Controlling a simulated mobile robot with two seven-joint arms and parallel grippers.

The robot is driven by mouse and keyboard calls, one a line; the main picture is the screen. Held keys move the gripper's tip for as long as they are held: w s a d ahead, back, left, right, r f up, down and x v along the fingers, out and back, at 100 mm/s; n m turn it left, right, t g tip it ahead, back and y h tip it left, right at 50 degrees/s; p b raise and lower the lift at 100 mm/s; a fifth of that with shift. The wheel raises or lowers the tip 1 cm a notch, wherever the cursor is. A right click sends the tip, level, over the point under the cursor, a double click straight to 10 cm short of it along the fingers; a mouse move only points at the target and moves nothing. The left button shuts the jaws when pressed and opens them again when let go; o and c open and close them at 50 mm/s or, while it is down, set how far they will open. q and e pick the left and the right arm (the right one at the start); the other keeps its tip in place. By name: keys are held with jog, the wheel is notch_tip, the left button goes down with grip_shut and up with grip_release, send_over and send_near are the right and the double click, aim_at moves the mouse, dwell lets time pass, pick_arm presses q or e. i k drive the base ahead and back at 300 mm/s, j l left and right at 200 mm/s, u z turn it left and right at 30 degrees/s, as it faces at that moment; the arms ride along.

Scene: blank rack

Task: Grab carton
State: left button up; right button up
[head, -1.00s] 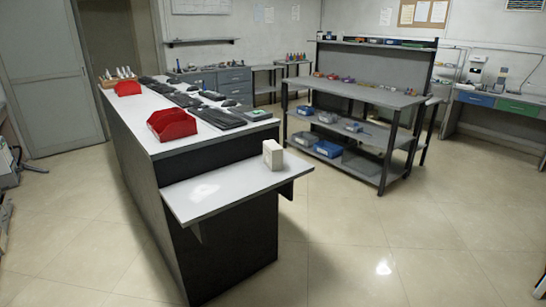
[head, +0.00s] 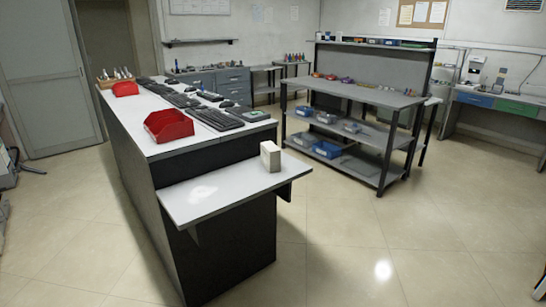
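A small white carton (head: 270,156) stands upright near the back right of a low white shelf (head: 215,197). The shelf juts out from the near end of a long dark counter. Neither of my grippers shows in the head view.
The counter with a white top (head: 160,130) carries a red bin (head: 168,126), another red bin (head: 125,89) and several dark keyboards (head: 215,118). A grey workbench (head: 365,93) with blue bins (head: 327,149) stands behind to the right. The tiled floor (head: 340,240) in front and right is clear.

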aim_at(271, 155)
jog(key=i+l+z, duration=0.1)
jog(key=i+l, duration=0.2)
jog(key=i, duration=0.2)
jog(key=i+l+z, duration=0.15)
jog(key=i, duration=0.35)
jog(key=i+l+z, duration=0.1)
jog(key=i+l, duration=0.15)
jog(key=i, duration=0.25)
